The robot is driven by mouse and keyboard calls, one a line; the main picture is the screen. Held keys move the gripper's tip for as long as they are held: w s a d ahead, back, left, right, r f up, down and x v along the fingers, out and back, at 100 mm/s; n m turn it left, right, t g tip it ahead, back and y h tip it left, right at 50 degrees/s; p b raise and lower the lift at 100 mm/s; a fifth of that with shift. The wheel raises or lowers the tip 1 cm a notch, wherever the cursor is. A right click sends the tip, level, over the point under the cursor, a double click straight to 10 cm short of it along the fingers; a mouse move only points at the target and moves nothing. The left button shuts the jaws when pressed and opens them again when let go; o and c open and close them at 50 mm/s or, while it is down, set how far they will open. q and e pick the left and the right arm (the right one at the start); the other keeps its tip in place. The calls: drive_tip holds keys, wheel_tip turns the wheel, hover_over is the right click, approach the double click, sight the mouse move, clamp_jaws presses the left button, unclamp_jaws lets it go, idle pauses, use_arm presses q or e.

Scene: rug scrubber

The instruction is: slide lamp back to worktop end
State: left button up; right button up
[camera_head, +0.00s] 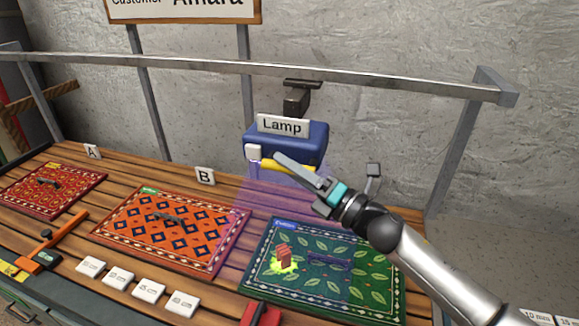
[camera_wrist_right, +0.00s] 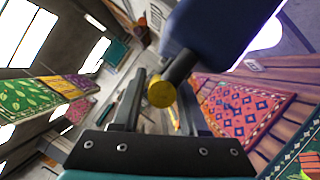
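The lamp (camera_head: 286,140) is a blue box with a white "Lamp" label. It hangs from the metal rail over the worktop, between the orange and green rugs. A yellow handle (camera_head: 289,168) runs along its lower front, with a white block at its left end. My right gripper (camera_head: 268,160) reaches in from the right at this handle. In the right wrist view, the handle's round yellow end (camera_wrist_right: 161,94) sits between the spaced fingers, with the blue lamp body (camera_wrist_right: 215,30) above. Whether the fingers press on it is unclear. My left gripper is not in view.
The rail (camera_head: 200,65) runs left to right above the wooden worktop, with a post at its right end. Below lie a red rug (camera_head: 35,193), an orange rug (camera_head: 135,238) and a green rug (camera_head: 370,285). A pink-red block (camera_head: 283,257) stands on the green rug. Purple light falls below the lamp.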

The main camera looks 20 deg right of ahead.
clamp_jaws()
idle(1.2)
